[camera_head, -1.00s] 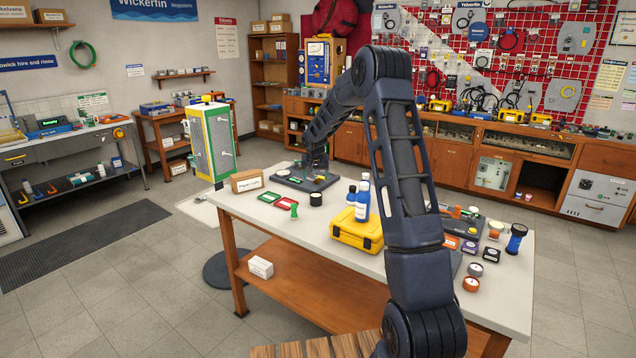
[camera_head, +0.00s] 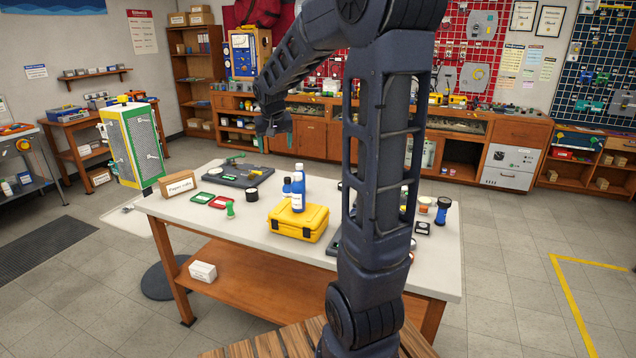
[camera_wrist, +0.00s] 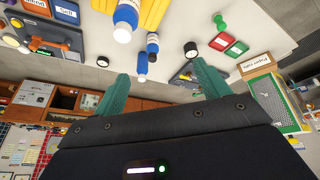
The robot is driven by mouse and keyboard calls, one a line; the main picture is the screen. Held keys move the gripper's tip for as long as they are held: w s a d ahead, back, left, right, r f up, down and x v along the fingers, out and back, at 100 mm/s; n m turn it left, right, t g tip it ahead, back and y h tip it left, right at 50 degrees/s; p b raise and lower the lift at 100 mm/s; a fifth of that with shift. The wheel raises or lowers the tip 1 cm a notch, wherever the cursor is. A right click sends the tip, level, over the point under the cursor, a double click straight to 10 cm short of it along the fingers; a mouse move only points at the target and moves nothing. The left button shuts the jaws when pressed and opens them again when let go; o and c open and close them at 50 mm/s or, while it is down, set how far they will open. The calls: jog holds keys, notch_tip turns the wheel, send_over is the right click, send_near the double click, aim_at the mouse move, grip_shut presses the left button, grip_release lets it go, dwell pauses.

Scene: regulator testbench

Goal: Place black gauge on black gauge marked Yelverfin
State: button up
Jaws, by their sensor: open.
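A round black gauge with a pale face (camera_head: 252,194) stands on the table in front of the dark board. It also shows in the wrist view (camera_wrist: 190,47). A second small round black item with a pale face (camera_wrist: 102,61) shows in the wrist view, beyond the blue bottles. A black square piece with a light disc (camera_head: 423,228) lies at the table's right end. No Yelverfin marking is readable on any of them. My gripper (camera_head: 275,125) is raised above the table's back. Its teal fingers (camera_wrist: 162,85) are apart, with nothing between them.
A yellow case (camera_head: 299,222) and blue-and-white bottles (camera_head: 298,190) stand mid-table. A dark board (camera_head: 231,175), red and green tiles (camera_head: 209,200), a green knobbed piece (camera_head: 229,210) and a paper box (camera_head: 180,184) lie left. My arm hides part of the table's right side.

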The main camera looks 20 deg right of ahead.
jog(key=s+d+n+y, duration=0.1)
jog(key=s+d, duration=0.1)
jog(key=s, duration=2.9)
jog(key=shift+d+f, duration=0.15)
jog(key=shift+f, duration=0.05)
